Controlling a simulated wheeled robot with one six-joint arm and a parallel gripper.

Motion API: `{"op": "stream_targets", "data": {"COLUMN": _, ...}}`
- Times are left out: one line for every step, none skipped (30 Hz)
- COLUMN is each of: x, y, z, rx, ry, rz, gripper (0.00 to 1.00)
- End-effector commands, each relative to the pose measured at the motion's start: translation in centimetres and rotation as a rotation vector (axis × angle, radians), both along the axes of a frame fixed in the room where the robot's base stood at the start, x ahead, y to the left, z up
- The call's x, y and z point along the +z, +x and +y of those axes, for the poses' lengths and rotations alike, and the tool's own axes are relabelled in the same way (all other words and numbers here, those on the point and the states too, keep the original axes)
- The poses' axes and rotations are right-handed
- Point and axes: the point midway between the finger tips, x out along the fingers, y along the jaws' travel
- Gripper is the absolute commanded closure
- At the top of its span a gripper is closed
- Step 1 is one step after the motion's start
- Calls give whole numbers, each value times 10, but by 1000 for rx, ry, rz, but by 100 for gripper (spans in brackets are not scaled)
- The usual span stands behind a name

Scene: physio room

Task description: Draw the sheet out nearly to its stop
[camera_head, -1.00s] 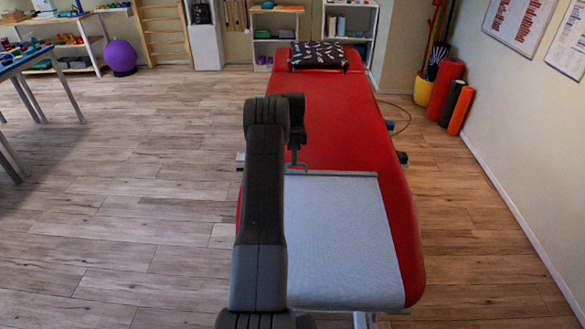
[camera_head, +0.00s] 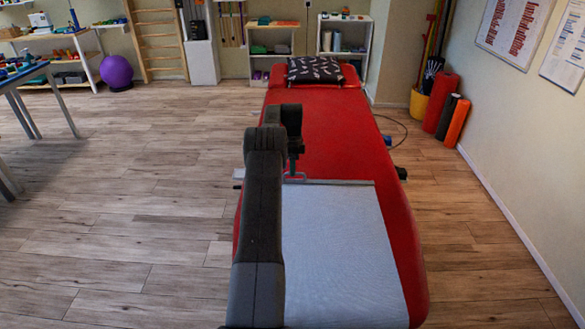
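The sheet (camera_head: 345,250) is pale grey and lies flat along the near part of the red treatment table (camera_head: 335,130). A thin bar (camera_head: 350,182) edges its far end, with a small looped handle (camera_head: 296,177) at the bar's left. My gripper (camera_head: 293,168) is at this handle, above the table. My dark arm hides the gripper's fingers in part, and I cannot tell whether they are closed on the handle. The arm also covers the sheet's left side. The sheet's near end runs out of view at the bottom.
A dark patterned pillow (camera_head: 314,69) lies at the table's far end. Bare red surface is clear between bar and pillow. Foam rollers (camera_head: 457,123) stand by the right wall, and a purple ball (camera_head: 116,72) is at the back left. Wooden floor is free left of the table.

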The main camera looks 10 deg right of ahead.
Motion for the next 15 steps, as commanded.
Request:
{"op": "stream_targets", "data": {"x": 0, "y": 0, "z": 0, "rx": 0, "ry": 0, "rz": 0, "gripper": 67}}
{"op": "stream_targets", "data": {"x": 0, "y": 0, "z": 0, "rx": 0, "ry": 0, "rz": 0, "gripper": 67}}
{"op": "stream_targets", "data": {"x": 0, "y": 0, "z": 0, "rx": 0, "ry": 0, "rz": 0, "gripper": 67}}
{"op": "stream_targets", "data": {"x": 0, "y": 0, "z": 0, "rx": 0, "ry": 0, "rz": 0, "gripper": 67}}
{"op": "stream_targets", "data": {"x": 0, "y": 0, "z": 0, "rx": 0, "ry": 0, "rz": 0, "gripper": 67}}
{"op": "stream_targets", "data": {"x": 0, "y": 0, "z": 0, "rx": 0, "ry": 0, "rz": 0, "gripper": 67}}
{"op": "stream_targets", "data": {"x": 0, "y": 0, "z": 0, "rx": 0, "ry": 0, "rz": 0, "gripper": 67}}
{"op": "stream_targets", "data": {"x": 0, "y": 0, "z": 0, "rx": 0, "ry": 0, "rz": 0, "gripper": 67}}
{"op": "stream_targets", "data": {"x": 1, "y": 0, "z": 0, "rx": 0, "ry": 0, "rz": 0, "gripper": 67}}
{"op": "stream_targets", "data": {"x": 3, "y": 1, "z": 0, "rx": 0, "ry": 0, "rz": -1, "gripper": 67}}
{"op": "stream_targets", "data": {"x": 5, "y": 1, "z": 0, "rx": 0, "ry": -1, "rz": -2, "gripper": 67}}
{"op": "stream_targets", "data": {"x": 8, "y": 2, "z": -1, "rx": 0, "ry": -1, "rz": -2, "gripper": 67}}
{"op": "stream_targets", "data": {"x": 12, "y": 3, "z": -1, "rx": 0, "ry": -1, "rz": -2, "gripper": 67}}
{"op": "stream_targets", "data": {"x": 16, "y": 4, "z": -1, "rx": 0, "ry": -1, "rz": -3, "gripper": 67}}
{"op": "stream_targets", "data": {"x": 23, "y": 5, "z": -1, "rx": 0, "ry": -1, "rz": -4, "gripper": 67}}
